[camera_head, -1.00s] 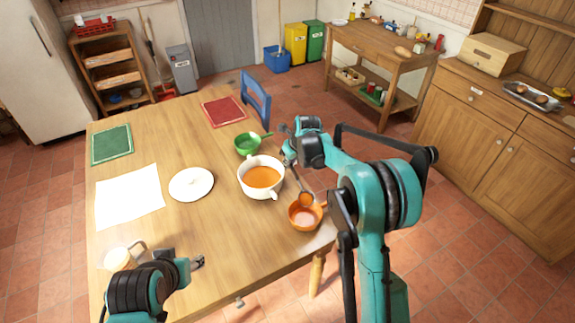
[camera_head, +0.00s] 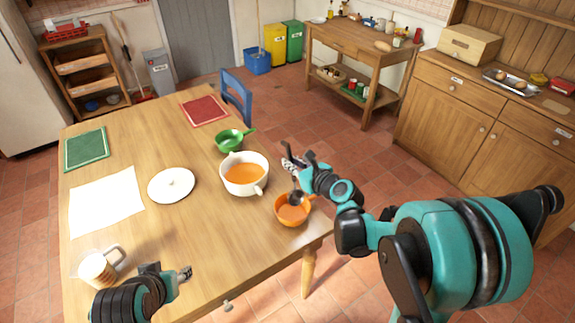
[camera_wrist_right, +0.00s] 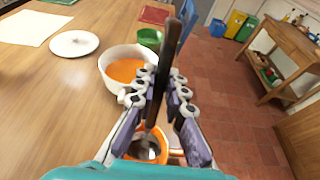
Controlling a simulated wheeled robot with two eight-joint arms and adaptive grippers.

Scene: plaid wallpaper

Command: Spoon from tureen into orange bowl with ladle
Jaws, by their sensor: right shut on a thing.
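The white tureen (camera_head: 262,188) holds orange soup and stands on the table. It also shows in the right wrist view (camera_wrist_right: 106,80). The orange bowl (camera_head: 292,219) stands near the table's right edge with orange liquid inside. My right gripper (camera_head: 292,166) is shut on the dark handle of the ladle (camera_wrist_right: 166,60), above and beside the orange bowl. The ladle's dark bowl-end is tilted over the orange bowl, seen also in the right wrist view (camera_wrist_right: 148,146). My left gripper (camera_head: 184,274) is low at the table's front; its finger gap is too small to judge.
The white lid (camera_head: 171,186) lies left of the tureen. A green pan (camera_head: 229,141) stands behind the tureen. A mug (camera_head: 98,268) is near my left arm. White paper, a green mat and a red mat (camera_head: 203,111) lie on the table. A blue chair (camera_head: 236,98) stands behind.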

